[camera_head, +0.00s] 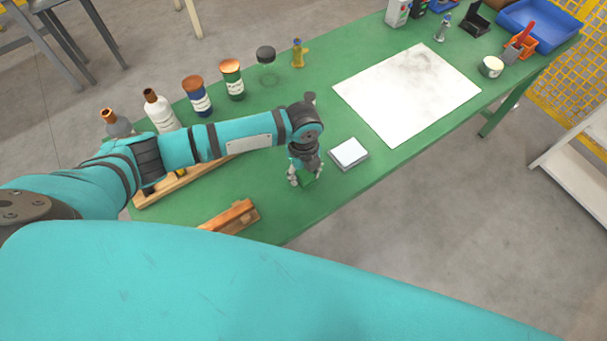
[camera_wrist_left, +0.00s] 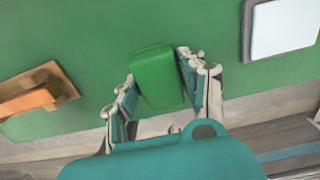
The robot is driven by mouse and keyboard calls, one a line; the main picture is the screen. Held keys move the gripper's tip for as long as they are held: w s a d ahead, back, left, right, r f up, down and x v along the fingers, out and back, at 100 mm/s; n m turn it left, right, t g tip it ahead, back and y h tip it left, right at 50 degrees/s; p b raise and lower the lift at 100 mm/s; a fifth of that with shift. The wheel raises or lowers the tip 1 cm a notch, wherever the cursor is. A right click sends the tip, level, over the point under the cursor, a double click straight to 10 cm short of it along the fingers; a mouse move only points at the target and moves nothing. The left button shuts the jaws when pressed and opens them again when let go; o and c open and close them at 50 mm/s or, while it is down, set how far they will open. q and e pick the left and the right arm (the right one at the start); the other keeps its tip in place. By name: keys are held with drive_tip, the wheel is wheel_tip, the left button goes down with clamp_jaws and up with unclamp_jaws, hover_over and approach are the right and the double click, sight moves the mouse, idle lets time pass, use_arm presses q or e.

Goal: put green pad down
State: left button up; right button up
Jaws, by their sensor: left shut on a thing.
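The green pad (camera_wrist_left: 157,77) is a small green block between the fingers of my left gripper (camera_wrist_left: 164,92) in the left wrist view. My left gripper (camera_head: 305,179) is shut on it, low over the green table (camera_head: 330,205) near its front edge. In the head view only a bit of the pad (camera_head: 309,183) shows at the fingers. I cannot tell whether the pad touches the table top. My right gripper is not in view.
A white-topped grey block (camera_head: 349,153) lies right of the gripper and a wooden block (camera_head: 231,216) left of it. A white sheet (camera_head: 408,92) covers the table's right part. Jars and bottles (camera_head: 197,97) line the far edge. A blue bin (camera_head: 540,25) stands far right.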

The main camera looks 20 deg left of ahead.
sight(304, 179)
use_arm(q)
drive_tip(key=f+p, duration=0.1)
drive_tip(key=f, duration=0.2)
drive_tip(key=shift+w, duration=0.2)
drive_tip(key=shift+f, duration=0.25)
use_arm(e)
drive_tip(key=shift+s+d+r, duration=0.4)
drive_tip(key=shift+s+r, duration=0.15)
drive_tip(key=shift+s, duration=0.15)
use_arm(q)
drive_tip(key=shift+f, duration=0.2)
drive_tip(key=o, duration=1)
drive_tip(key=shift+r, duration=0.1)
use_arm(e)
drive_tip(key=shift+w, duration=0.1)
